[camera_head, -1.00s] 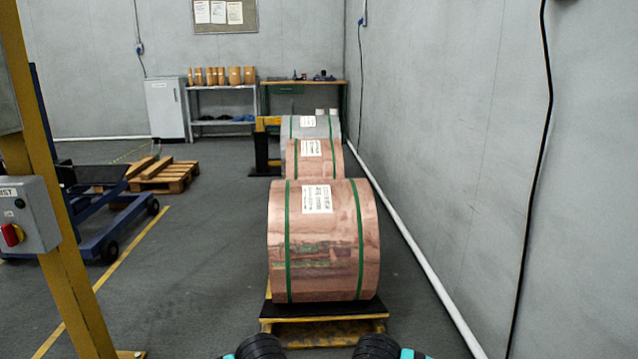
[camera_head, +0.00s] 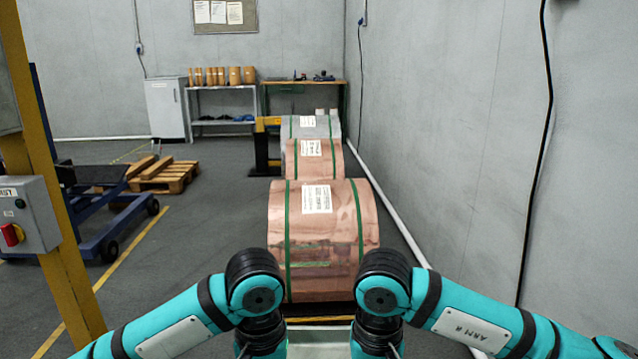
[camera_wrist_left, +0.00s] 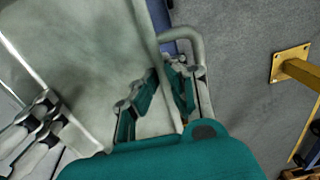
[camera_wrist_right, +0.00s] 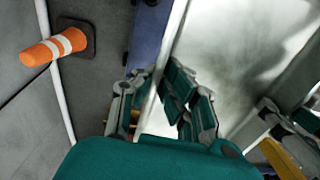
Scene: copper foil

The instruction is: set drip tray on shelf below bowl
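The drip tray (camera_wrist_left: 85,50) is a shallow pale metal pan. It fills much of the left wrist view and also shows in the right wrist view (camera_wrist_right: 235,50). A pale strip of it (camera_head: 318,337) shows between my arms in the head view. My left gripper (camera_wrist_left: 160,72) has its fingers on either side of one rim, closed on it. My right gripper (camera_wrist_right: 157,72) holds the opposite rim the same way. Their fingers are out of sight in the head view. I cannot make out the bowl or shelf.
A large copper foil coil (camera_head: 330,225) stands ahead on a low pallet, with more coils behind. A grey wall (camera_head: 450,130) runs along the right. An orange-and-white cone (camera_wrist_right: 55,45) lies in the right wrist view. A yellow post (camera_head: 55,220) stands left.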

